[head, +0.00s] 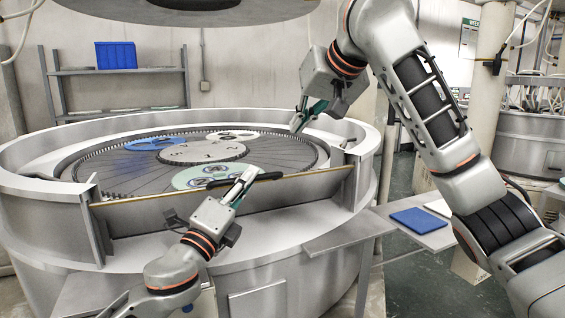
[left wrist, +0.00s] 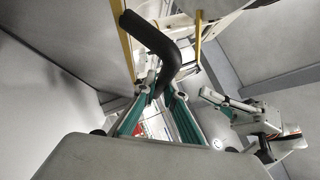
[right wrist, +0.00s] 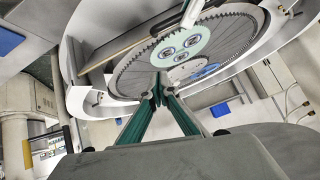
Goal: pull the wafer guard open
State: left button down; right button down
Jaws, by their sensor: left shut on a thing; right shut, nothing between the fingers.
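The wafer guard (head: 300,190) is a flat panel with a yellowish top edge. It stands upright across the front gap in the round machine's rim (head: 40,190). A black curved handle (head: 268,176) sits at its top edge. My left gripper (head: 246,177) is shut on the handle, and the left wrist view shows the black bar (left wrist: 158,50) between its fingers. My right gripper (head: 300,122) is shut and empty, raised above the far right of the toothed plate. In the right wrist view its fingertips (right wrist: 160,92) meet.
Inside the rim lie a toothed lapping plate (head: 110,178), a blue carrier (head: 153,143) and a pale green carrier (head: 205,176). A side shelf (head: 340,230) at right holds a blue pad (head: 418,220). A blue bin (head: 116,55) stands on the back rack.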

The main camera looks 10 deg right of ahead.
jog(key=shift+w+a+f, duration=0.5)
jog(key=shift+w+f, duration=0.3)
jog(key=shift+f, duration=0.85)
jog(key=shift+w+a+f, duration=0.5)
jog(key=shift+w+f, duration=0.25)
jog(key=shift+f, duration=0.9)
jog(key=shift+w+a+f, duration=0.5)
jog(key=shift+w+f, duration=0.3)
jog(key=shift+f, duration=0.85)
